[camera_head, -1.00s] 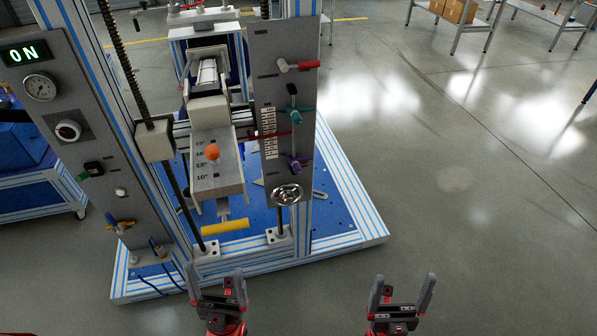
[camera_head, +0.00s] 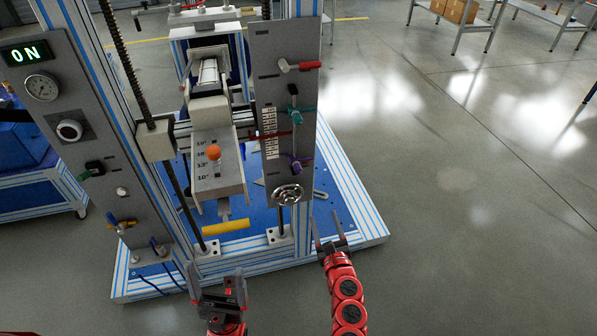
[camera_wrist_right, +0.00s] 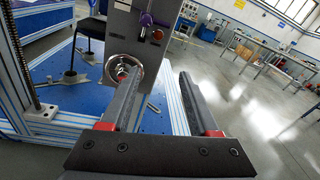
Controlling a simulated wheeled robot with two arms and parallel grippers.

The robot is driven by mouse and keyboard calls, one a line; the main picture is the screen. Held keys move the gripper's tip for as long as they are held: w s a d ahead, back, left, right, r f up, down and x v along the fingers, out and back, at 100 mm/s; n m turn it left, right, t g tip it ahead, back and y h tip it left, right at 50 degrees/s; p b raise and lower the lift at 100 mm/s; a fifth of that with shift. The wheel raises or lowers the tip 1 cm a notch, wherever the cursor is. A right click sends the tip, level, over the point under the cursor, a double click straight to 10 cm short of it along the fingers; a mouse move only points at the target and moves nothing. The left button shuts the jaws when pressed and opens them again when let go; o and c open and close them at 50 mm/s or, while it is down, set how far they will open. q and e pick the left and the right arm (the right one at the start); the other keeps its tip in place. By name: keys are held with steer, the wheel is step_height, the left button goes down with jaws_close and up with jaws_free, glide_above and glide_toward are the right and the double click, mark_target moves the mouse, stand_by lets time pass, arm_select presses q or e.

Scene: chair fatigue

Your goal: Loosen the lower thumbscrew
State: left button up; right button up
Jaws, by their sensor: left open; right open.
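A purple thumbscrew (camera_head: 297,166) sits low on the scale slot of the grey right-hand panel (camera_head: 270,80). A teal thumbscrew (camera_head: 296,117) sits above it. The purple one also shows at the top of the right wrist view (camera_wrist_right: 146,19). My right gripper (camera_head: 327,222) is open and empty, below and to the right of the purple thumbscrew and apart from it. Its two fingers (camera_wrist_right: 158,76) point toward the panel's lower part in the wrist view. My left gripper (camera_head: 217,273) is open and empty in front of the machine's base.
A metal handwheel (camera_head: 288,194) lies just below the purple thumbscrew. A red and white handle (camera_head: 298,66) sits higher on the panel. A yellow handle (camera_head: 225,227) and an orange knob (camera_head: 213,152) are to the left. Floor (camera_head: 450,200) to the right is clear.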

step_height(320, 180, up, 3)
steer(key=a+y, duration=0.2)
steer(key=a, duration=0.1)
steer(key=b, duration=0.1)
glide_toward(299, 172)
steer(key=w, duration=0.2)
steer(key=b+x, duration=0.1)
steer(key=x, duration=0.1)
steer(key=b+x, duration=0.1)
steer(key=x, duration=0.1)
steer(key=b+x, duration=0.1)
steer(key=x, duration=0.2)
steer(key=shift+s+a+f, duration=0.1)
steer(key=shift+a+f, duration=0.05)
steer(key=shift+a, duration=0.25)
steer(key=shift+w+a+r+m+b, duration=0.2)
steer(key=shift+w+m+b, duration=0.15)
steer(key=shift+w, duration=0.2)
jaws_close()
